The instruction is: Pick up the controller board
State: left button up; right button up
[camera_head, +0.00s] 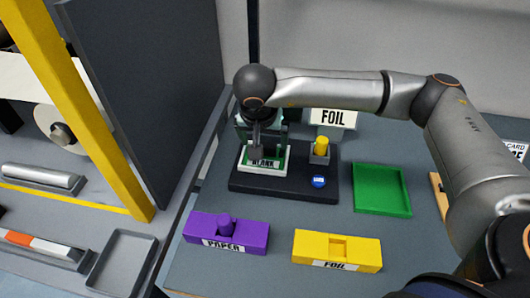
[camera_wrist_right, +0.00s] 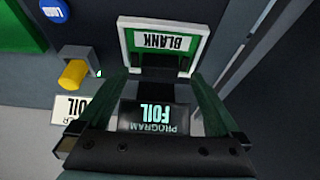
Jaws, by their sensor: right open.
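The controller board (camera_wrist_right: 163,42), apparently the white-and-green piece labelled BLANK, sits on a dark base station. In the head view the board (camera_head: 262,163) is at the station's left side, partly covered by my right gripper (camera_head: 258,150). My right gripper comes down from above at the board's far edge. In the wrist view the open fingers of the right gripper (camera_wrist_right: 158,80) lie at the board's near edge, one to each side. I cannot tell whether they touch it. My left gripper is not in view.
The dark base (camera_head: 290,190) also carries a yellow knob (camera_head: 321,146) and a blue button (camera_head: 318,182). A PROGRAM FOIL display (camera_wrist_right: 155,115) stands behind. A green tray (camera_head: 382,190) is to the right. A purple PAPER block (camera_head: 226,231) and a yellow FOIL block (camera_head: 337,250) lie in front.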

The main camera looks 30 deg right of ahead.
aim_at(265, 147)
jog(key=x, duration=0.3)
jog(key=shift+f, duration=0.1)
jog(key=shift+c, duration=0.2)
jog(key=c, duration=1.4)
jog(key=shift+r, duration=0.45)
notch_tip(265, 147, up, 2)
jog(key=shift+w+r, duration=0.1)
jog(key=s+a+r, duration=0.1)
jog(key=s+r, duration=0.2)
jog(key=s, duration=0.1)
jog(key=s+r, duration=0.3)
jog(key=s, duration=0.2)
jog(key=s+a+r, duration=0.1)
jog(key=s+r, duration=0.3)
jog(key=s, duration=0.1)
jog(key=shift+a, duration=0.35)
